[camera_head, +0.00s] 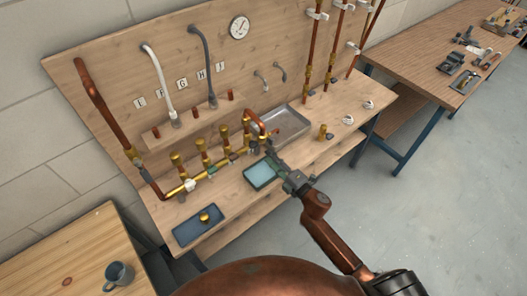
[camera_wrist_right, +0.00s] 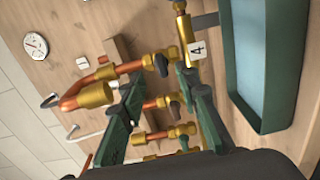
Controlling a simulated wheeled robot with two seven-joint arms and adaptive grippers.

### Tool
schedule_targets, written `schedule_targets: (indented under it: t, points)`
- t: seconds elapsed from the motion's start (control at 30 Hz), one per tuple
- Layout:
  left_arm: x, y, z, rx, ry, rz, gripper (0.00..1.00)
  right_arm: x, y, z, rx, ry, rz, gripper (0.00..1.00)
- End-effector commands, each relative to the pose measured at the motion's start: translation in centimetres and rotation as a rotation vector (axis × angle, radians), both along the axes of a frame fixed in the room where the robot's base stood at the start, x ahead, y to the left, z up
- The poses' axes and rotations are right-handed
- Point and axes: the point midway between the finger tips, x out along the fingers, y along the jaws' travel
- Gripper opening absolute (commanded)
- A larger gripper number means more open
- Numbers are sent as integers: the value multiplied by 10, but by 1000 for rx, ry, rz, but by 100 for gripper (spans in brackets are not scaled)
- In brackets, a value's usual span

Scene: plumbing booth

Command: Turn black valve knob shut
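A black valve knob (camera_wrist_right: 161,64) sits on a brass valve beside the bent copper pipe (camera_wrist_right: 75,95) in the right wrist view. My right gripper (camera_wrist_right: 160,82) is open, its two green fingers spread. The knob shows in the gap between the fingertips; I cannot tell whether they touch it. In the head view my right gripper (camera_head: 272,153) is at the right end of the brass manifold (camera_head: 205,172) and partly hides that valve. My left gripper is not in view.
A green-rimmed tray (camera_wrist_right: 245,108) lies close beside the gripper; its pale blue inside shows in the head view (camera_head: 260,175). A metal basin (camera_head: 288,124) stands behind. A dark tray with a brass ball (camera_head: 204,217) lies at front left. Tall copper pipes (camera_head: 334,50) rise at the back right.

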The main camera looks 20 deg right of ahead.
Motion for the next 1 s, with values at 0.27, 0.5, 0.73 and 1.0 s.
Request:
schedule_targets:
  t: [0.27, 0.5, 0.73, 1.0]
  points:
    - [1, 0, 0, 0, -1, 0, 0, -38, -14, 0, 1, 0, 0, 30]
    - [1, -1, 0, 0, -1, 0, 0, -44, -16, 0, 1, 0, 0, 30]
    - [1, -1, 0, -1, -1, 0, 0, -44, -15, 0, 1, 0, 1, 30]
    - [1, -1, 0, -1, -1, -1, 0, -45, -22, 0, 26, 15, -29, 30]
